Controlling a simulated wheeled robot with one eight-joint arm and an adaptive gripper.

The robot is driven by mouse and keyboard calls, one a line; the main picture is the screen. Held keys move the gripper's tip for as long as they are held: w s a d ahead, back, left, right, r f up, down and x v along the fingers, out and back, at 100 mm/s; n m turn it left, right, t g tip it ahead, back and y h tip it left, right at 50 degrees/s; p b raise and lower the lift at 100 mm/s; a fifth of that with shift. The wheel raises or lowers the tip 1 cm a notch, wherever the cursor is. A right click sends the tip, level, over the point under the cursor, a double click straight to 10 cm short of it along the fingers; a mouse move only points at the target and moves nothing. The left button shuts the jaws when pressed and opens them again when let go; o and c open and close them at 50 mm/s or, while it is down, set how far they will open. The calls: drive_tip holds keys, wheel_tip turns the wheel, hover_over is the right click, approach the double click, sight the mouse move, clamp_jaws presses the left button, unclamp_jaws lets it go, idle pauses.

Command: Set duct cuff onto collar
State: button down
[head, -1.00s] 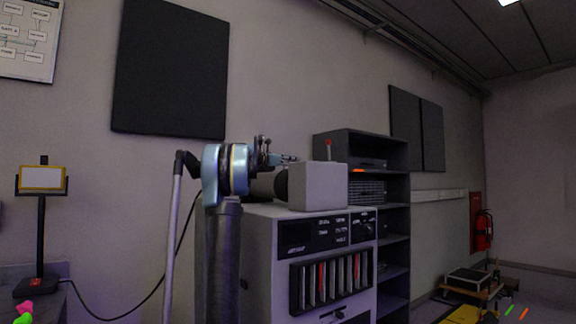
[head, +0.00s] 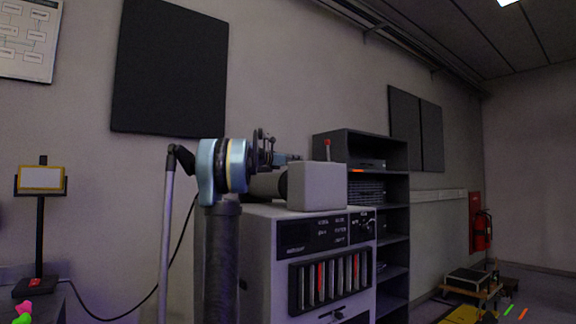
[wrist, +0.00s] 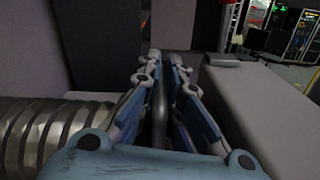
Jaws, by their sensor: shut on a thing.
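My gripper (wrist: 163,68) is shut on the dark rim of the duct cuff (wrist: 159,112), a thin upright edge between the two fingers in the wrist view. The ribbed metallic duct (wrist: 45,135) runs in from the left toward it. In the head view my gripper (head: 284,158) is over the top of the dark duct (head: 266,185), which lies level against the left side of a grey box (head: 318,187). The collar is not clearly visible, and I cannot tell whether the cuff touches it.
The grey box stands on a light cabinet (head: 262,260) with a front panel of dark slots. A dark shelf unit (head: 395,215) stands just right of it. A screen on a stand (head: 41,178) is at far left. The wall behind is close.

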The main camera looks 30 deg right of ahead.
drive_tip(key=shift+s+d+f, duration=0.1)
drive_tip(key=shift+s+f, duration=0.05)
drive_tip(key=shift+s, duration=1)
drive_tip(key=c, duration=1.7)
unclamp_jaws()
drive_tip(key=shift+s, duration=0.15)
drive_tip(key=shift+a, duration=0.65)
drive_tip(key=a, duration=1.1)
drive_tip(key=shift+s, duration=0.2)
